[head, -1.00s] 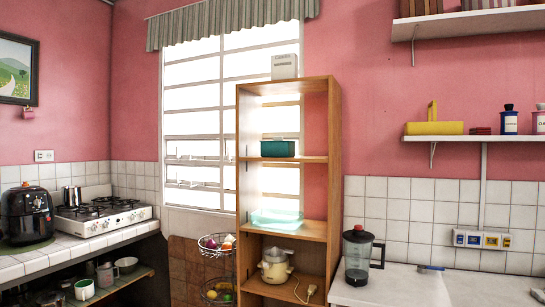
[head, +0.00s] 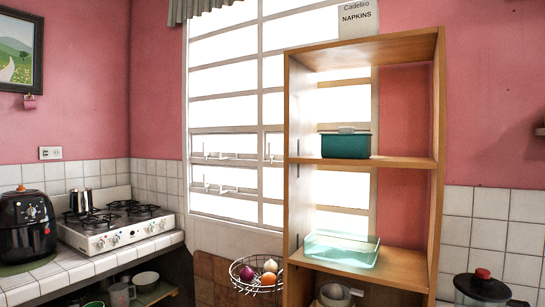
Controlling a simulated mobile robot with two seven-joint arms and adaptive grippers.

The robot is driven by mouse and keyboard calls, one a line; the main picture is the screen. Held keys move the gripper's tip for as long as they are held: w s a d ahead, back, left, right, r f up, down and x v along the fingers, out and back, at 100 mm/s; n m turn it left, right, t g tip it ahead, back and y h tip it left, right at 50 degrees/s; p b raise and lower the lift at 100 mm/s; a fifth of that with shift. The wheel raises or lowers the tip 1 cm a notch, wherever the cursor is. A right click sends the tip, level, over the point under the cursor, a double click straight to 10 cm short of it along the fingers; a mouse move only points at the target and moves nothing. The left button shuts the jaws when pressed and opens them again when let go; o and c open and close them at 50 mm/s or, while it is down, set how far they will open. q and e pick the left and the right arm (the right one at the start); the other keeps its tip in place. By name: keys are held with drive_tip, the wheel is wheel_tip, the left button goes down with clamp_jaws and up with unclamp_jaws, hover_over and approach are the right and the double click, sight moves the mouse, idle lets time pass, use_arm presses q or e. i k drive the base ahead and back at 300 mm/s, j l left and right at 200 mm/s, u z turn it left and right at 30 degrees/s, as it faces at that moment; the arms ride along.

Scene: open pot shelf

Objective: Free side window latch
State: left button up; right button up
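A white-framed window (head: 187,110) with horizontal panes fills the back wall left of and behind the shelf. Small white latch handles (head: 206,149) stick out from its middle band, with more handles just below (head: 207,184). Another white handle (head: 269,150) is close to the shelf's left side. The open wooden shelf (head: 290,120) stands in front of the window's right part and partly hides it. I cannot tell whether any latch is fastened. Neither of my grippers is in view.
The shelf holds a napkins box (head: 357,18) on top, a teal lidded container (head: 345,145) and a clear teal tray (head: 341,250). A wire fruit basket (head: 256,288) hangs below the window. A stove (head: 118,229) and black fryer (head: 27,232) stand left. A blender (head: 482,287) is at lower right.

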sight(270, 158)
drive_tip(key=i, duration=0.25)
drive_tip(key=i+j+z, duration=0.15)
drive_tip(key=z, duration=0.35)
drive_tip(key=i+j+z, duration=0.15)
drive_tip(key=j+z, duration=0.15)
drive_tip(key=z, duration=0.2)
drive_tip(key=i+j+z, duration=0.1)
drive_tip(key=j, duration=0.2)
drive_tip(key=i+j+z, duration=0.15)
drive_tip(key=j, duration=0.15)
drive_tip(key=j+z, duration=0.1)
drive_tip(key=j, duration=0.25)
drive_tip(key=i+j, duration=0.1)
drive_tip(key=j, duration=0.4)
drive_tip(key=i+j, duration=0.15)
drive_tip(key=j, duration=0.35)
drive_tip(key=i+j+z, duration=0.1)
drive_tip(key=j, duration=0.45)
